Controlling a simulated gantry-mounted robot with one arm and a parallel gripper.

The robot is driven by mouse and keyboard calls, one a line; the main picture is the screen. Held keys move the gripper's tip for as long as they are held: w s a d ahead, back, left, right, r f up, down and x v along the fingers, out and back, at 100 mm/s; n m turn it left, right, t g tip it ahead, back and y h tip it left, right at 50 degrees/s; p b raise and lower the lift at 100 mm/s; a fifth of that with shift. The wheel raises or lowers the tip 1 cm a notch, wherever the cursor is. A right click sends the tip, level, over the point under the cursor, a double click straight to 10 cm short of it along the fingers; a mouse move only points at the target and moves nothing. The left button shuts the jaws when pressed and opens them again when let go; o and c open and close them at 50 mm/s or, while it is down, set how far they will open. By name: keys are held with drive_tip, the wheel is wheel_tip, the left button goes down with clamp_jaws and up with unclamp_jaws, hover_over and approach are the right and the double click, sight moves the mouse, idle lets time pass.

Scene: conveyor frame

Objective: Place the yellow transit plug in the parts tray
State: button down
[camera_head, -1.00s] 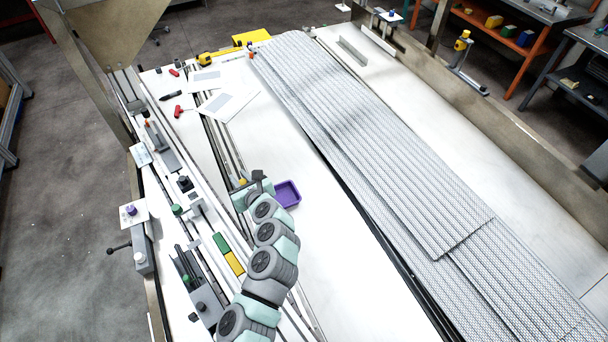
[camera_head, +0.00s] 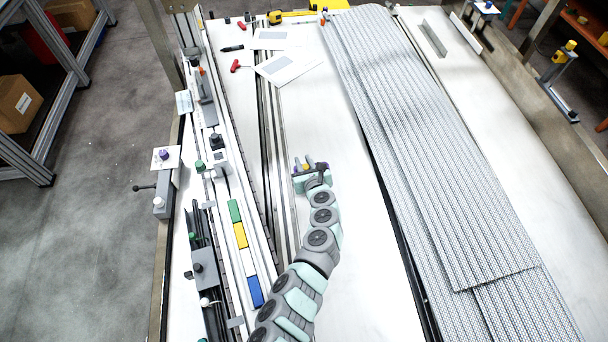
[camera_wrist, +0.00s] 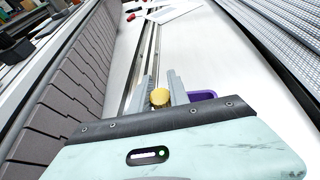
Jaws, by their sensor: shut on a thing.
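The yellow transit plug (camera_wrist: 160,97) shows as a round, ridged yellow top between the two grey fingers of my gripper (camera_wrist: 162,90) in the wrist view. My gripper is shut on it. The purple parts tray (camera_wrist: 204,96) shows just right of the right finger, mostly hidden behind the gripper body. In the head view, my gripper (camera_head: 304,166) covers most of the tray, and only small purple bits show around it. The plug's lower part is hidden, and its height above the table cannot be told.
White table surface (camera_head: 350,240) is clear right of the arm. Corrugated sheets (camera_head: 430,150) lie further right. Rails and a fixture strip with coloured blocks (camera_head: 241,235) run along the left. White papers (camera_head: 290,65) and red-handled tools (camera_head: 236,65) lie at the back.

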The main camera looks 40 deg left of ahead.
wheel_tip(320, 180, down, 6)
drive_tip(key=b, duration=0.2)
drive_tip(key=shift+s+b, duration=0.1)
drive_tip(key=shift+b, duration=0.25)
drive_tip(key=shift+r, duration=0.1)
drive_tip(key=shift+f+b, duration=0.4)
drive_tip(key=shift+f, duration=0.2)
drive_tip(key=c, duration=1.3)
unclamp_jaws()
drive_tip(key=shift+o, duration=0.2)
